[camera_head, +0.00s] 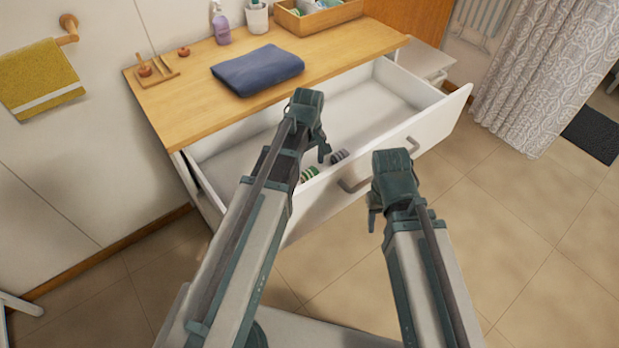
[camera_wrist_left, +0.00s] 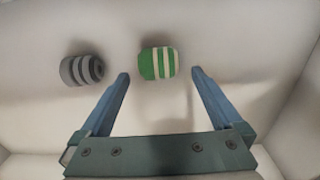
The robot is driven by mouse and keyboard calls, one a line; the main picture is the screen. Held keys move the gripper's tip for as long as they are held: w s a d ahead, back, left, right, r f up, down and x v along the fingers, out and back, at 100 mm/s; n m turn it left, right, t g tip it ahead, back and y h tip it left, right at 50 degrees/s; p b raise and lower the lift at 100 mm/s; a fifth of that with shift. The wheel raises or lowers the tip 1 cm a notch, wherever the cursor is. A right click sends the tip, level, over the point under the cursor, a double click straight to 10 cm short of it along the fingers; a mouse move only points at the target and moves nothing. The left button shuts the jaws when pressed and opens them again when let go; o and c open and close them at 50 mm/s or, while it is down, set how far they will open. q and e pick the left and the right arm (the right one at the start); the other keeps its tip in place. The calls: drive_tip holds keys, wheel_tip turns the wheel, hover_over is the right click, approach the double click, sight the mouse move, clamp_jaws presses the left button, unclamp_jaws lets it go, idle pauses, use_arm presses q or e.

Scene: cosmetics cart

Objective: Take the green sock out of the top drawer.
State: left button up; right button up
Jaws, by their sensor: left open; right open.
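The green sock (camera_wrist_left: 158,63), rolled up with white stripes, lies on the floor of the open top drawer (camera_head: 390,84). In the head view the green sock (camera_head: 309,173) is near the drawer's front panel, partly hidden by my left arm. My left gripper (camera_head: 322,150) is over the drawer. In the left wrist view the fingers of my left gripper (camera_wrist_left: 160,75) are open, with the green sock just beyond and between the tips, not gripped. My right gripper (camera_head: 374,213) is open and empty outside the drawer, in front of its handle side.
A grey striped rolled sock (camera_wrist_left: 82,70) lies beside the green one; it also shows in the head view (camera_head: 339,156). A folded blue towel (camera_head: 257,70) lies on the wooden top (camera_head: 340,55). The drawer's back right is clear.

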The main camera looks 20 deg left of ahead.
sight(310, 172)
use_arm(q)
drive_tip(key=f+b, duration=0.4)
drive_tip(key=shift+d+f, duration=0.2)
drive_tip(key=shift+f, duration=0.2)
drive_tip(key=shift+r, duration=0.1)
drive_tip(key=c, duration=1.2)
